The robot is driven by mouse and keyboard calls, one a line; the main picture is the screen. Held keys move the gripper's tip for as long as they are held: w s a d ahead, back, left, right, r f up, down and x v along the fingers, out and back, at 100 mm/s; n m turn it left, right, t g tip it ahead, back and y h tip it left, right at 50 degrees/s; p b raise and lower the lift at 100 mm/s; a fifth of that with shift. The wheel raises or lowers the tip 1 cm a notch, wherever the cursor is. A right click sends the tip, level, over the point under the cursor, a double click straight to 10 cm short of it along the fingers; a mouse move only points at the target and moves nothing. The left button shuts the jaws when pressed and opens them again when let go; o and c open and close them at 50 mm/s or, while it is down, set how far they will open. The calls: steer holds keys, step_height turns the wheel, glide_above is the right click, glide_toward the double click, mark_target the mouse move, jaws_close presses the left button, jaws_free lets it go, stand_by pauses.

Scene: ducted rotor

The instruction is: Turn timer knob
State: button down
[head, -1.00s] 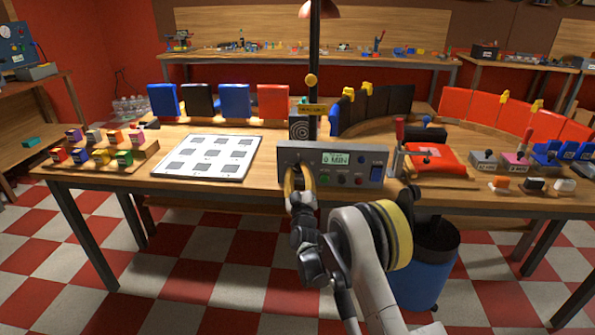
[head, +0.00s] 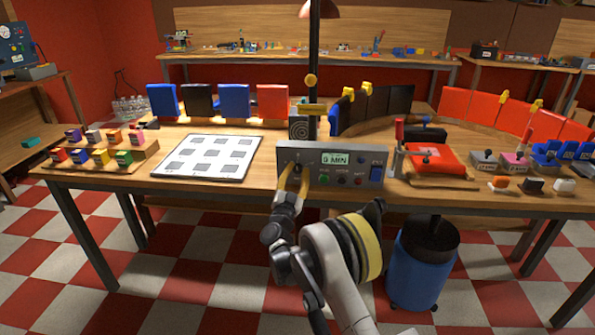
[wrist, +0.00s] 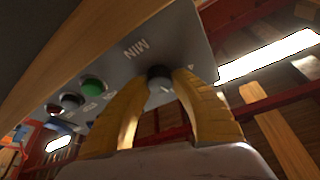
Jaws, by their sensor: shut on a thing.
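The grey timer box (head: 345,151) stands at the front edge of the table in the head view. Its green display (head: 335,159) appears to read 9 MIN. The dark round timer knob (wrist: 159,73) shows in the wrist view on the box's face. My gripper (head: 297,171) has yellow fingers and is at the left part of the box face. In the wrist view its two fingers are on either side of the knob, and it is shut on the knob. In the head view the fingers mostly hide the knob.
Green, dark and red buttons (head: 359,181) and a blue switch (head: 376,174) sit right of the knob. A white board with grey squares (head: 211,156) lies to the left. A red device with a lever (head: 434,160) is to the right. A blue bin (head: 417,270) stands below.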

steer(key=shift+m+g+h, duration=0.4)
steer(key=shift+m+h, duration=0.3)
steer(key=shift+m, duration=0.7)
steer(key=c, duration=1.1)
jaws_free()
steer(key=shift+o, duration=0.2)
steer(key=v, duration=1.2)
